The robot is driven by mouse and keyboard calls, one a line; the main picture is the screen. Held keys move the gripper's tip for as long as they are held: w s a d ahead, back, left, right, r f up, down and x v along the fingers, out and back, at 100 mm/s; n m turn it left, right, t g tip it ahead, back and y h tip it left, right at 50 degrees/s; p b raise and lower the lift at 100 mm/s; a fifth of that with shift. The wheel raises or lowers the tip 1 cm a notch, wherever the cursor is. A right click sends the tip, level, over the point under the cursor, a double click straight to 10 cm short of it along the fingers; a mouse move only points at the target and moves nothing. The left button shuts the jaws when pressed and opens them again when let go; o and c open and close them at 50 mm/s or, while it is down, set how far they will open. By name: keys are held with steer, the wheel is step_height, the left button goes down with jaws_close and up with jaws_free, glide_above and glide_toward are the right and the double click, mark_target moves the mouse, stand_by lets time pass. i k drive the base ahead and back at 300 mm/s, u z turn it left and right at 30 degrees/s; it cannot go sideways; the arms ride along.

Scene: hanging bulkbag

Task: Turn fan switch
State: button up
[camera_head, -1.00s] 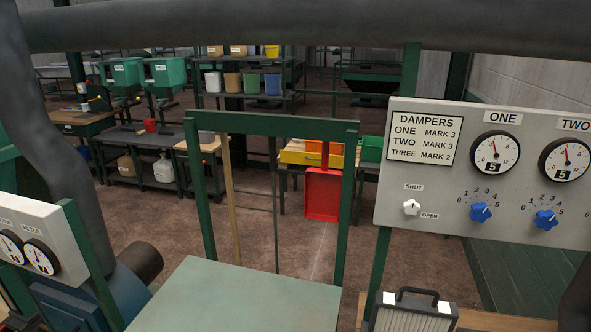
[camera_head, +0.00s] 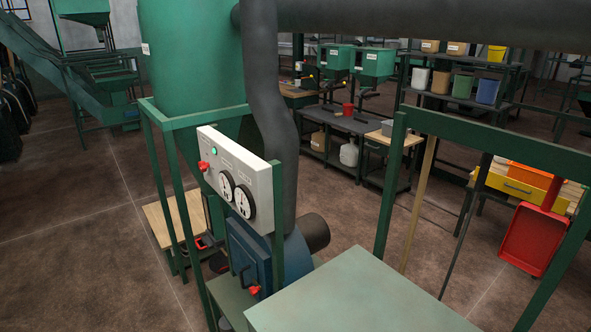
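A small grey-white panel (camera_head: 262,188) on green posts stands left of centre, facing left and seen at a slant. It carries a red switch knob (camera_head: 204,166) near its left edge, which looks like the fan switch. The panel's lettering and the knob's setting are too small to read. Below is a blue fan housing (camera_head: 243,252) with another red knob (camera_head: 254,290). My gripper is not in view.
A grey pipe (camera_head: 268,110) drops behind the panel beside a large green drum (camera_head: 190,50). A green-grey tabletop (camera_head: 355,295) and a green frame (camera_head: 490,138) are at the front right. Open brown floor (camera_head: 75,240) lies to the left.

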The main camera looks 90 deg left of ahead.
mark_target(202, 165)
steer(key=u, duration=0.05)
steer(key=k, duration=1)
steer(key=u, duration=2.55)
